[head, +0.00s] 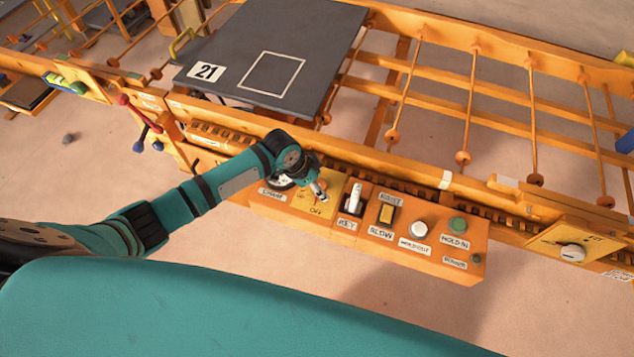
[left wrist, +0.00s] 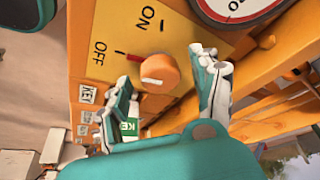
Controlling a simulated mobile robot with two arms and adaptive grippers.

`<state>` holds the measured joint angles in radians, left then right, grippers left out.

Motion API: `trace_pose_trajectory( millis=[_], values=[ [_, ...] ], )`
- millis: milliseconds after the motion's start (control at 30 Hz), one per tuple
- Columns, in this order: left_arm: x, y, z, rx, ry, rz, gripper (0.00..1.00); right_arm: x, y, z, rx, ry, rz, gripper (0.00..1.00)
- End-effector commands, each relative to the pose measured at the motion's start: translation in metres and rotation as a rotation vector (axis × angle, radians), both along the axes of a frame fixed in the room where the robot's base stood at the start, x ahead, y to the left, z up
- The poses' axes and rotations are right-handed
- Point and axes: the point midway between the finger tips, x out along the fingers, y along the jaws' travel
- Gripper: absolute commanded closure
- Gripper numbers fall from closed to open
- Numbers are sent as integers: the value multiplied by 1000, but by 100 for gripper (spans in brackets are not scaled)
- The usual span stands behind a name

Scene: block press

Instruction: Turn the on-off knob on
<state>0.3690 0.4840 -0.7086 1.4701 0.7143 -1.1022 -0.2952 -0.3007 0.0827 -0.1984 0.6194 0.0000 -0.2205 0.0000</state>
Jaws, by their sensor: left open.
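The orange on-off knob (left wrist: 160,74) stands on a yellow plate (left wrist: 185,35) with ON and OFF labels in the left wrist view. A red pointer by the knob lies toward OFF. In the head view the plate (head: 318,210) is partly covered by my gripper, and the knob is hard to make out. My left gripper (head: 318,190) is over the plate. In the left wrist view its open fingers (left wrist: 163,70) are on either side of the knob; contact cannot be told. My right gripper is not in view.
Another white knob (head: 572,253) is farther right. A grey board marked 21 (head: 300,33) lies behind.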

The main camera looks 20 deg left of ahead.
Motion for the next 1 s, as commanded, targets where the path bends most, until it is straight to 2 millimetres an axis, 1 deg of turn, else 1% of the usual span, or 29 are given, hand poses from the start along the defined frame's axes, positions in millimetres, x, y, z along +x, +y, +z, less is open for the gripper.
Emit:
trace_pose_trajectory(
  millis=[233, 600, 667, 867, 1000],
  values=[
    [1, 0, 0, 1, -1, 0, 36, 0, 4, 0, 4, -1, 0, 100],
    [0, 0, 0, 1, -1, 0, 84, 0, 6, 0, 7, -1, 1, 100],
    [0, 0, 0, 1, -1, 0, 91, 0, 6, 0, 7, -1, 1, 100],
    [1, 0, 0, 0, 0, -12, 91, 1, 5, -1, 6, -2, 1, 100],
    [2, 1, 0, 0, -2, -53, 91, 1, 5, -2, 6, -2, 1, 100]
  ],
)
